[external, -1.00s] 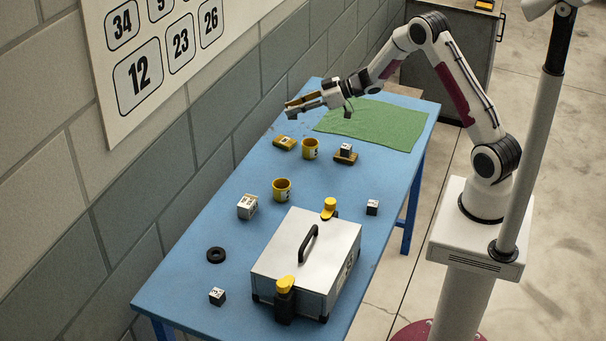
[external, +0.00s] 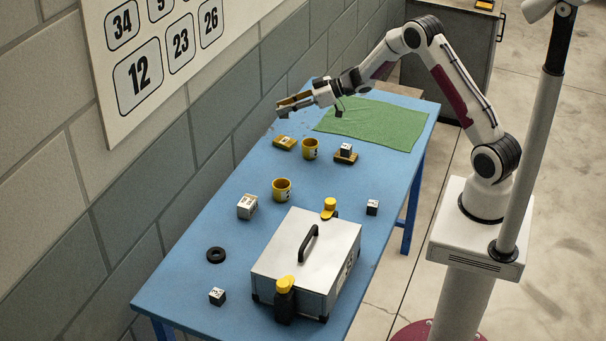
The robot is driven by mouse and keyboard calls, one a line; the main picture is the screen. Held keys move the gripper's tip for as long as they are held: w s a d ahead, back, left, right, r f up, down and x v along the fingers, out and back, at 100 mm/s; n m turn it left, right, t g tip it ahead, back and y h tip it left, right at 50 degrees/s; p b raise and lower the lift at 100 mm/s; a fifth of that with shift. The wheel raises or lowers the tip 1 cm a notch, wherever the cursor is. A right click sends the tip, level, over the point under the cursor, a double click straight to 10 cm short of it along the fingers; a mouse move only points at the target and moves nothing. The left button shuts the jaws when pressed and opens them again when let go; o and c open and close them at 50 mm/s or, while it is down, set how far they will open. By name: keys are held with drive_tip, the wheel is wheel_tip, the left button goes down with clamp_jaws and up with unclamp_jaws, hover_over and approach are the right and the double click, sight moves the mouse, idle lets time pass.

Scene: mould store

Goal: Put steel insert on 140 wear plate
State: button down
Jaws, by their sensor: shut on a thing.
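My gripper (external: 288,104) is above the far left part of the blue table, near the wall. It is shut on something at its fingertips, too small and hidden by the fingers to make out. A flat yellow plate (external: 284,142) lies on the table below it, apart from it, with a pale label on top. Other small steel blocks stand at the right edge (external: 372,207) and the near left (external: 217,296). I cannot read which plate is 140.
A larger pale block (external: 247,206), a black ring (external: 216,255) and a big metal case (external: 300,255) with yellow-topped clamps are nearer. A green cloth (external: 385,124) covers the far right.

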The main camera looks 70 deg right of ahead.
drive_tip(key=shift+f, duration=2.8)
drive_tip(key=shift+f, duration=1.85)
drive_tip(key=shift+f, duration=0.15)
drive_tip(key=c, duration=1.8)
unclamp_jaws()
drive_tip(key=shift+o, duration=0.2)
drive_tip(key=v, duration=1.2)
